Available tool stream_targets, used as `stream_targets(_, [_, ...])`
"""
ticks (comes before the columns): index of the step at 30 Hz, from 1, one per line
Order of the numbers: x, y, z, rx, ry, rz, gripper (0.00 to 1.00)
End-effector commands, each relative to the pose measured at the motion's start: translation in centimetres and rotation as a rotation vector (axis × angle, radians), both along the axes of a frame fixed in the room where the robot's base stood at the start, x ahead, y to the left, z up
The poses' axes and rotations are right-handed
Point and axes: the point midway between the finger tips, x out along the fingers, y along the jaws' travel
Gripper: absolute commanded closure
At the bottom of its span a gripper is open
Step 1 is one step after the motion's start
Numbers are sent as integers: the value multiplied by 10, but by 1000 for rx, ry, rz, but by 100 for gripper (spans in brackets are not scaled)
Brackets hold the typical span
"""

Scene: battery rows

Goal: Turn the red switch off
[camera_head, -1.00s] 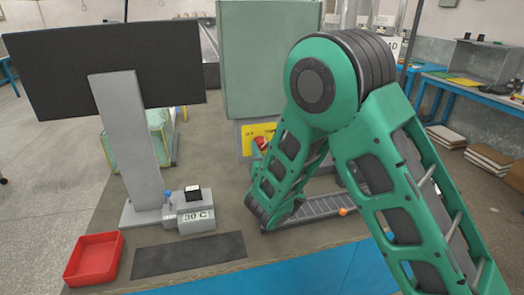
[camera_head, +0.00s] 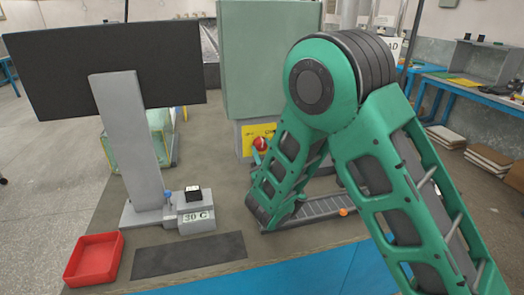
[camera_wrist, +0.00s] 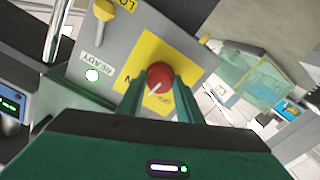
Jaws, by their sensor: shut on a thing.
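The red switch (camera_wrist: 159,77) is a round knob with a white pointer line, on a yellow plate (camera_wrist: 148,52) of a grey panel. In the wrist view my gripper (camera_wrist: 158,86) has one finger on each side of the knob and is shut on it. The pointer line slants toward the lower left in that view. The plate's lettering is partly covered by the knob and fingers. In the head view the red switch (camera_head: 260,143) shows on the yellow plate, left of my green arm, which hides most of the gripper.
In the head view a red tray (camera_head: 94,260), a dark mat (camera_head: 188,255) and a small device marked 30 C (camera_head: 195,213) stand on the bench. A monitor (camera_head: 105,65) rises behind.

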Motion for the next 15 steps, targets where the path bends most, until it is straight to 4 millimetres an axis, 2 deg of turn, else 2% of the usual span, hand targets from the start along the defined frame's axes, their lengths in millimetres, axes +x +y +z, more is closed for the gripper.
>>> stream_targets(15, [0,-2,-2,-472,-132,-2,90])
